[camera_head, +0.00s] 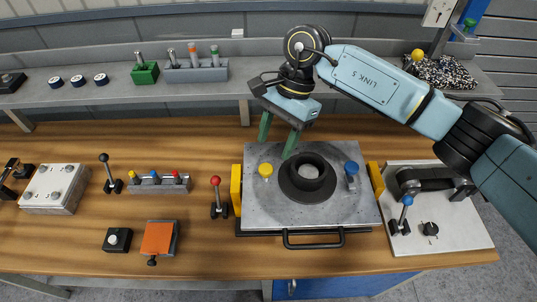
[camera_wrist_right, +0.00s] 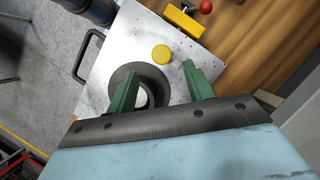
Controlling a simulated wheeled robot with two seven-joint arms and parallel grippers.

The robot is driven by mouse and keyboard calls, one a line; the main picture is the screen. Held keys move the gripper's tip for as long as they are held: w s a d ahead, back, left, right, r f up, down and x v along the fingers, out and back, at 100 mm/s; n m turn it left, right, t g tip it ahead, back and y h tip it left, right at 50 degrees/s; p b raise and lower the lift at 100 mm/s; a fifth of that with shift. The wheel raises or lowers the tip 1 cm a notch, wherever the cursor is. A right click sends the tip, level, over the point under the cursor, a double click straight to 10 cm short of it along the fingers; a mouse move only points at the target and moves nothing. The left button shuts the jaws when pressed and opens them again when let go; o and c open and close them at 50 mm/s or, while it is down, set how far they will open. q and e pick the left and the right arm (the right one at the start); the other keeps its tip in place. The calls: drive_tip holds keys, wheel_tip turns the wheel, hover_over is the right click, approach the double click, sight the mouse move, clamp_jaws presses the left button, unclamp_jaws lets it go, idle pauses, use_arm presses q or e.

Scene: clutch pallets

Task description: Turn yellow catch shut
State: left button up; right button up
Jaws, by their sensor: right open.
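The yellow catch (camera_head: 266,170) is a round yellow knob on the left side of a grey metal pallet plate (camera_head: 330,217). It also shows in the right wrist view (camera_wrist_right: 162,53), just beyond and between the fingertips. My right gripper (camera_head: 277,146) is above the back left part of the plate, with its two green fingers pointing down. In the right wrist view my right gripper (camera_wrist_right: 158,80) is open, with nothing between its fingers. A dark ring-shaped clutch part (camera_head: 307,178) sits in the middle of the plate. A blue catch (camera_head: 351,169) stands on its right side. My left gripper is out of view.
Yellow blocks (camera_head: 236,190) flank the plate, and a black handle (camera_head: 313,240) is at its front. A red-knobbed lever (camera_head: 216,196) stands to the left. A blue-knobbed lever (camera_head: 405,211) stands on a panel at right.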

sight(266, 168)
drive_tip(key=p+x, duration=0.1)
drive_tip(key=x, duration=0.3)
drive_tip(key=shift+a+f, duration=0.1)
drive_tip(key=shift+f, duration=0.25)
drive_tip(key=shift+s+a+f, duration=0.1)
drive_tip(key=shift+f, duration=0.25)
drive_tip(key=shift+a+f, duration=0.1)
drive_tip(key=shift+f, duration=0.3)
drive_tip(key=shift+c, duration=1.3)
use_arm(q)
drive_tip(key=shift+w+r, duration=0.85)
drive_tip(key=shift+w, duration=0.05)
use_arm(e)
drive_tip(key=c, duration=0.7)
